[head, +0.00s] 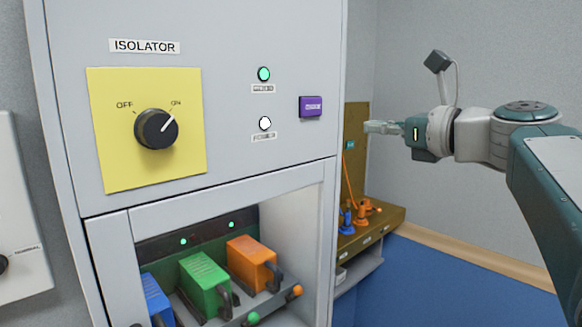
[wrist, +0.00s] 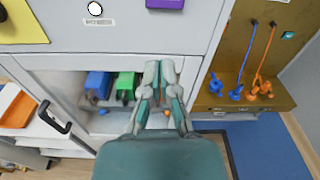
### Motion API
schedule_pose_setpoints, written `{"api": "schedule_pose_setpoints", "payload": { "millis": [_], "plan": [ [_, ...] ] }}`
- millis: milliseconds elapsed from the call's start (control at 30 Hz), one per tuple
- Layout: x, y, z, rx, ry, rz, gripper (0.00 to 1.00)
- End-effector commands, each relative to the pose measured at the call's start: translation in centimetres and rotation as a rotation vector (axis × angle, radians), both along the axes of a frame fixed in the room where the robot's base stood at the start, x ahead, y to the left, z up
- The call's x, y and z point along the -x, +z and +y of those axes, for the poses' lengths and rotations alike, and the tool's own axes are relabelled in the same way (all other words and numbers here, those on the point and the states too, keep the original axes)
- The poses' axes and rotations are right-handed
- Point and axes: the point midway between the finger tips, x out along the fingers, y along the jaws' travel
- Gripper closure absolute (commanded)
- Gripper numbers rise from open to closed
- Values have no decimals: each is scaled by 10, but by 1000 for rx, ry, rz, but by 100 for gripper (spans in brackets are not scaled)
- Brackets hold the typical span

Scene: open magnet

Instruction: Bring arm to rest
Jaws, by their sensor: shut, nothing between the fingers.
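My gripper (head: 372,127) is at the end of my raised arm on the right of the head view, its fingers pointing left toward the cabinet (head: 228,30). In the wrist view my gripper (wrist: 160,72) points forward at the lower front of the cabinet, with its fingers together and nothing between them. It appears clear of the cabinet.
A brown stand (head: 388,222) with corded blue and orange tools is behind. Blue floor (head: 430,285) is clear at right.

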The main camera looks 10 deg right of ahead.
Motion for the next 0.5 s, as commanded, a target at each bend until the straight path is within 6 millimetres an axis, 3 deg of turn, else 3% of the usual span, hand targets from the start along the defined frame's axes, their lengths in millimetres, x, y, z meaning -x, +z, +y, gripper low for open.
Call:
{"api": "schedule_pose_setpoints", "payload": {
  "millis": [233, 500],
  "plan": [
    [43, -116, 50, 688, 141, -49, 100],
    [119, -245, 66, 1496, 572, -232, 100]
  ]
}}
